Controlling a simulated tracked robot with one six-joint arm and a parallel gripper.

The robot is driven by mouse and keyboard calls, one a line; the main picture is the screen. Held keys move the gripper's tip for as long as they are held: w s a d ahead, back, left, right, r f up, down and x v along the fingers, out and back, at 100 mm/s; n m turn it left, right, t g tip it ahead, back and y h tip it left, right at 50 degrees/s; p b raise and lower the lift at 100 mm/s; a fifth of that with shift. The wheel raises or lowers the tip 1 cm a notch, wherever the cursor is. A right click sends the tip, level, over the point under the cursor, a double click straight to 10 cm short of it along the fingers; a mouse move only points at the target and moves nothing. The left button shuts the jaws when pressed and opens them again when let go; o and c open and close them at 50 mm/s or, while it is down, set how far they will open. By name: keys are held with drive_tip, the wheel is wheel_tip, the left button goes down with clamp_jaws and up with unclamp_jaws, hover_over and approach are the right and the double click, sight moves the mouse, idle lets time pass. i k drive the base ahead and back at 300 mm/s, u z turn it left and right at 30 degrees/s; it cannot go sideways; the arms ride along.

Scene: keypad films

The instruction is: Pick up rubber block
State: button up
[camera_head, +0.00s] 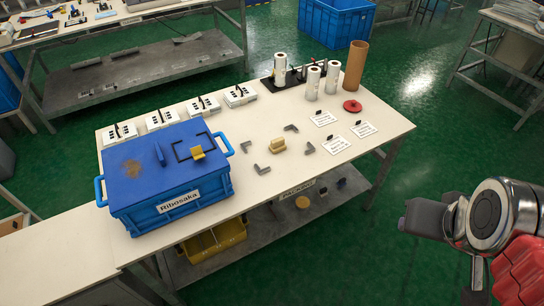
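A small tan-yellow block (277,146) lies on the pale tabletop right of the blue box; it may be the rubber block, but its material cannot be told. A smaller yellow piece (197,153) sits on the blue box's lid by a dark square outline. My gripper (424,218) is at the right, off the table's right side and well apart from both pieces. Its dark end points left and nothing shows held in it. Its finger gap cannot be made out.
The blue box (172,205) labelled Ribosaka fills the table's left part. Grey angle pieces (336,145) lie around the tan block. White rolls (313,83), a brown tube (354,66), a red disc (352,106) and white cards (323,118) stand or lie behind and right.

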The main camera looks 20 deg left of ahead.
sight(278, 144)
drive_tip(key=z, duration=0.05)
drive_tip(key=k, duration=0.1)
drive_tip(key=u, duration=0.95)
drive_tip(key=i, duration=1)
drive_tip(key=u, duration=1.25)
